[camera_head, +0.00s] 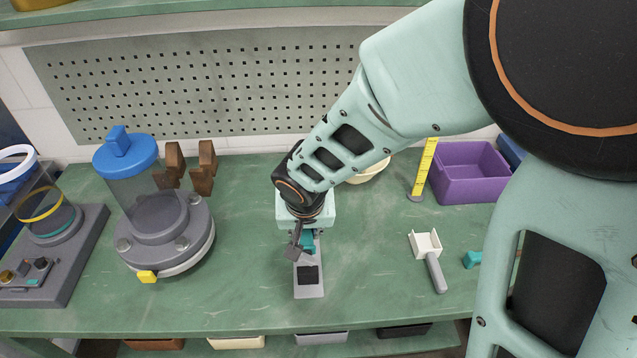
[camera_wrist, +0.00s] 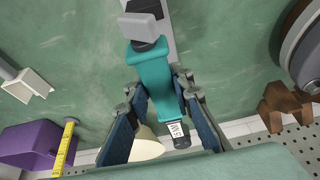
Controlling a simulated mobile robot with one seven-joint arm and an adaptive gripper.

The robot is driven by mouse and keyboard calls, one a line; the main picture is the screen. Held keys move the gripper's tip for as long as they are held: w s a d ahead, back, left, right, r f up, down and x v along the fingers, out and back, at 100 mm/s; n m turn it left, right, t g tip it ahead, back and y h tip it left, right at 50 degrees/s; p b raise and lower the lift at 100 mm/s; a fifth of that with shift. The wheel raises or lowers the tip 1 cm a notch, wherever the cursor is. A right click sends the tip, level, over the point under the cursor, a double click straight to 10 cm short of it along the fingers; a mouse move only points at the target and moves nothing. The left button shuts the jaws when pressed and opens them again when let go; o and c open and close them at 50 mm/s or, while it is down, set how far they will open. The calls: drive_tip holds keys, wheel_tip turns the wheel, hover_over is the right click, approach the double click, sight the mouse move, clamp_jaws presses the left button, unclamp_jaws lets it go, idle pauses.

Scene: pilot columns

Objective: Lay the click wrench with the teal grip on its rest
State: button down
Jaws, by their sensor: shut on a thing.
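The click wrench has a teal grip (camera_wrist: 153,80), a grey block-shaped head (camera_wrist: 142,27) and a pale end marked "5 N" (camera_wrist: 180,132). My gripper (camera_wrist: 160,88) is shut on the teal grip, with a finger on each side. In the head view my gripper (camera_head: 304,236) points down over the bench middle, and the teal grip (camera_head: 307,242) shows partly below it. Two brown notched posts (camera_head: 203,168), which look like a rest, stand at the back left, apart from the wrench; they also show in the wrist view (camera_wrist: 287,108).
A grey plate with a black pad (camera_head: 309,288) lies just below the wrench head. A blue-lidded clear vessel (camera_head: 128,160) stands left, beside the posts. A white scoop (camera_head: 427,245), yellow ruler (camera_head: 424,168) and purple bin (camera_head: 468,180) are right. A perforated panel (camera_head: 200,85) rises behind.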

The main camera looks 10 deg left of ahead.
drive_tip(key=shift+f+b, duration=0.1)
drive_tip(key=shift+b, duration=0.65)
wheel_tip(320, 180, down, 4)
drive_tip(key=b, duration=0.4)
drive_tip(key=shift+r+b, duration=0.2)
drive_tip(key=shift+b, duration=0.95)
idle(1.0)
drive_tip(key=shift+f, duration=0.25)
drive_tip(key=shift+f+b, duration=0.35)
drive_tip(key=shift+b, duration=0.25)
drive_tip(key=shift+f+b, duration=0.75)
drive_tip(key=shift+b, duration=0.1)
drive_tip(key=c, duration=1.6)
unclamp_jaws()
